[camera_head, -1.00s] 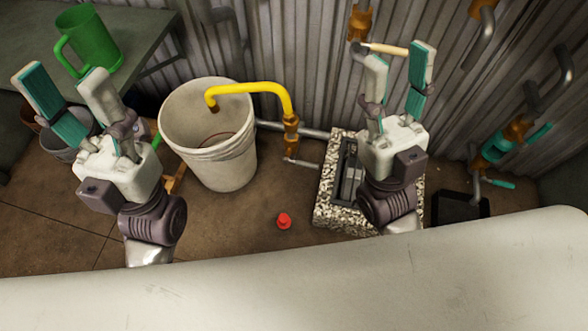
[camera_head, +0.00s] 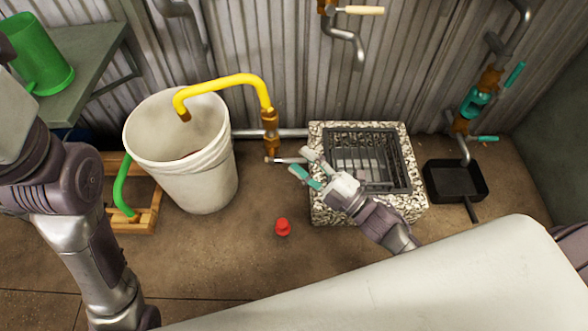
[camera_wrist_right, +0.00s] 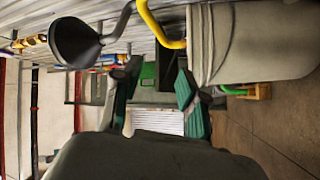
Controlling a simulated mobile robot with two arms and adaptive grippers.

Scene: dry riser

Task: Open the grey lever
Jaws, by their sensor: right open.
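The grey lever (camera_head: 287,160) is a short, thin handle at the foot of the brass valve (camera_head: 270,133) under the yellow pipe (camera_head: 228,88). It points right, towards my right gripper. My right gripper (camera_head: 304,165) is open, its white and teal fingertips close to the lever's free end. I cannot tell whether they touch it. In the right wrist view its two fingers (camera_wrist_right: 157,92) are apart, with nothing clearly held between them; the lever is not clearly identifiable there. My left gripper is cut off at the left edge of the head view, its fingertips hidden.
A white bucket (camera_head: 182,165) stands under the pipe's spout. A stone-rimmed drain (camera_head: 318,205) with a grate lies under my right arm. A red knob (camera_head: 283,227) is on the bare floor. A black pan (camera_head: 453,170) sits at the right. Wall pipes run behind.

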